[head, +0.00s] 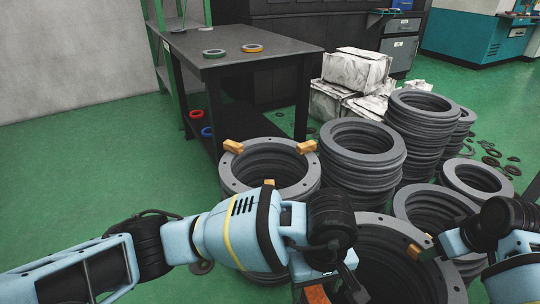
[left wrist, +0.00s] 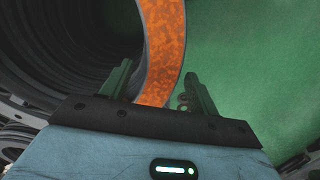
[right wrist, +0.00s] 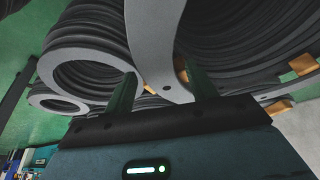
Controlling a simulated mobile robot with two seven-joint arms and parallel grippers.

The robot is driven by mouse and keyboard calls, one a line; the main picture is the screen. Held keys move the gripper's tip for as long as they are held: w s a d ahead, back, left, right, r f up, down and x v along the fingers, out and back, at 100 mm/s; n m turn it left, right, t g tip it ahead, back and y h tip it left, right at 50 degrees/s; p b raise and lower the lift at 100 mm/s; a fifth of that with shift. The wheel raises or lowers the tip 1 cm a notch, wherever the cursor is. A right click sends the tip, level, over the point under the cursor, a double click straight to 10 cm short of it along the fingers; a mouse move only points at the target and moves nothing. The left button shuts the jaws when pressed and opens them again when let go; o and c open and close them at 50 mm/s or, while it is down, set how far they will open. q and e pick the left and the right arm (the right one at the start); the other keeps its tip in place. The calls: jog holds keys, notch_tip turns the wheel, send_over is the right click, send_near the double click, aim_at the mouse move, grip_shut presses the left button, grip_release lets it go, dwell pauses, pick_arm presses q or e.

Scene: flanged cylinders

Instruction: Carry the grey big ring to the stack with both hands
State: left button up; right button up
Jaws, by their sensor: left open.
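A grey big ring (head: 379,227) with bolt holes lies level at the front, apparently atop a stack; its near side is cut off and partly hidden by my left wrist. My left gripper is open at its left side. In the left wrist view an orange patch on the ring (left wrist: 163,50) runs between the left fingertips (left wrist: 160,85). My right gripper (head: 425,252) is at the ring's right side. In the right wrist view its fingers (right wrist: 162,88) stand apart on either side of the ring's grey band (right wrist: 155,45).
Another ring stack (head: 238,176) with orange blocks on its rim stands behind my left wrist. More grey stacks (head: 345,170) crowd the right. A dark table (head: 230,66) with small rings stands behind. Green floor (head: 100,170) at left is clear.

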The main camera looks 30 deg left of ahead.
jog(key=shift+a, duration=0.3)
pick_arm(q)
jog(key=shift+r, duration=0.2)
pick_arm(e)
jog(key=shift+r, duration=0.25)
pick_arm(q)
jog(key=shift+r+p, duration=0.4)
jog(key=shift+r, duration=0.1)
pick_arm(e)
jog(key=shift+d+r, duration=0.1)
jog(key=shift+r, duration=0.45)
pick_arm(q)
jog(key=shift+r+p, duration=1.65)
jog(key=shift+r, duration=1.25)
pick_arm(e)
jog(key=shift+r, duration=2.9)
pick_arm(q)
jog(key=shift+a, duration=0.1)
jog(key=shift+s+a+r+p, duration=1.4)
jog(key=shift+r+p, duration=0.1)
jog(key=shift+p, duration=0.1)
pick_arm(e)
jog(key=shift+t, duration=0.5)
jog(key=shift+r, duration=2.85)
